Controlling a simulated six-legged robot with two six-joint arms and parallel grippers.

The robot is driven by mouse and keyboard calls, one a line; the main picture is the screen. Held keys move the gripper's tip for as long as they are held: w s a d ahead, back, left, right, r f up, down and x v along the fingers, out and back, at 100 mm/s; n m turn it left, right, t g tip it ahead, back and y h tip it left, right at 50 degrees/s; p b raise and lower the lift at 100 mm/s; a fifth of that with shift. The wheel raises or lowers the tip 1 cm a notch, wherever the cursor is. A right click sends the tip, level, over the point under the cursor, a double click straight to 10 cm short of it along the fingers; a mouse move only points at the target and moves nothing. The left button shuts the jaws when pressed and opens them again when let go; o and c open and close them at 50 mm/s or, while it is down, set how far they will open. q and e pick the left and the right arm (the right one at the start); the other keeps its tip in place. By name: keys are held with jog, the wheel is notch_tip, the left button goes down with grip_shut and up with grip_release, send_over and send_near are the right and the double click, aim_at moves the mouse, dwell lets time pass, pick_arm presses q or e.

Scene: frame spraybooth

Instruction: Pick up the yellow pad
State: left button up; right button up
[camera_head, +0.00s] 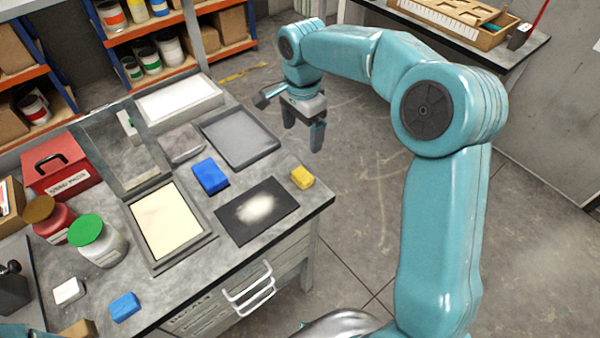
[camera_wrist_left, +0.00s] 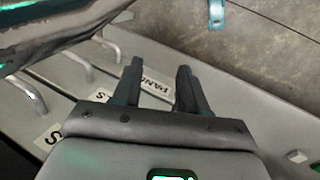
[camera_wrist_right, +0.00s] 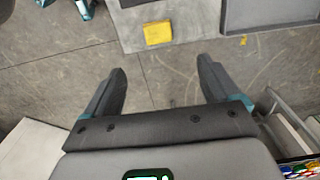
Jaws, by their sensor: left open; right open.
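The yellow pad (camera_head: 302,178) is a small block lying on the grey worktop near its right edge, beside a dark mat. It also shows in the right wrist view (camera_wrist_right: 158,32), ahead of the fingers and apart from them. My right gripper (camera_head: 303,138) is open and empty, pointing down past the worktop's right edge, behind the pad in the head view. Its spread fingers show in the right wrist view (camera_wrist_right: 160,88). My left gripper (camera_wrist_left: 160,85) is open and empty in front of labelled drawer fronts. In the head view the left gripper is not seen.
The dark mat (camera_head: 257,208) with a pale powder patch lies left of the pad. A blue block (camera_head: 210,176), a grey tray (camera_head: 240,137) and a cream panel in a frame (camera_head: 165,220) are near. Jars and a red box (camera_head: 62,163) stand at left. Right of the worktop is open floor.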

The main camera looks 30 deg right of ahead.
send_over(303, 174)
notch_tip(303, 174, down, 9)
jog(key=shift+w+d+f+p, duration=0.1)
jog(key=shift+w+p, duration=0.05)
jog(key=shift+p, duration=0.2)
jog(key=shift+f, duration=0.15)
jog(key=shift+s+f, duration=0.2)
jog(key=shift+f, duration=0.1)
notch_tip(303, 174, down, 4)
jog(key=shift+w+f+p, duration=0.1)
jog(key=shift+p, duration=0.75)
jog(key=shift+f, duration=0.35)
jog(key=shift+c, duration=0.3)
jog(key=c, duration=1.1)
